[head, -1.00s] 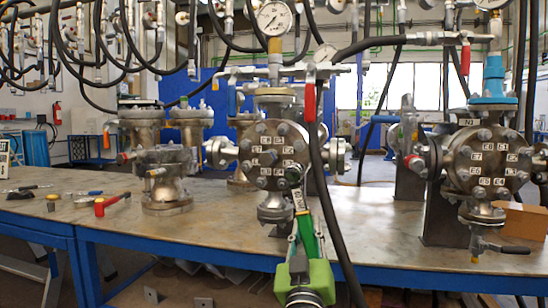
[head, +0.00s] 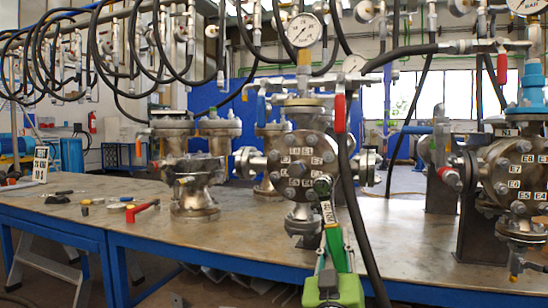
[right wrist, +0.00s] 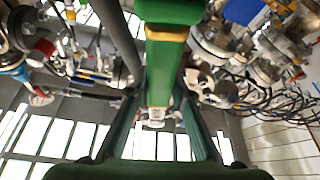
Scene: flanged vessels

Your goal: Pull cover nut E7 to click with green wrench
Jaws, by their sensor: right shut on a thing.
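My right gripper (head: 334,285) is green and shut on the green wrench (head: 333,238). The wrench points up, with its dark head (head: 322,186) in front of the lower right of the middle vessel's round cover (head: 302,165). I cannot tell whether the head touches a nut there. This cover carries several bolts with small white labels, too small to read surely. The right vessel's cover (head: 527,172) also has labelled nuts; one upper-left label looks like E7 (head: 514,169). In the right wrist view the wrench (right wrist: 165,65) runs between the fingers. My left gripper is not in view.
A black hose (head: 350,190) hangs close beside the wrench, below a red-handled valve (head: 340,112). Another vessel (head: 193,185) stands left on the steel table (head: 140,225). Hoses and gauges hang above.

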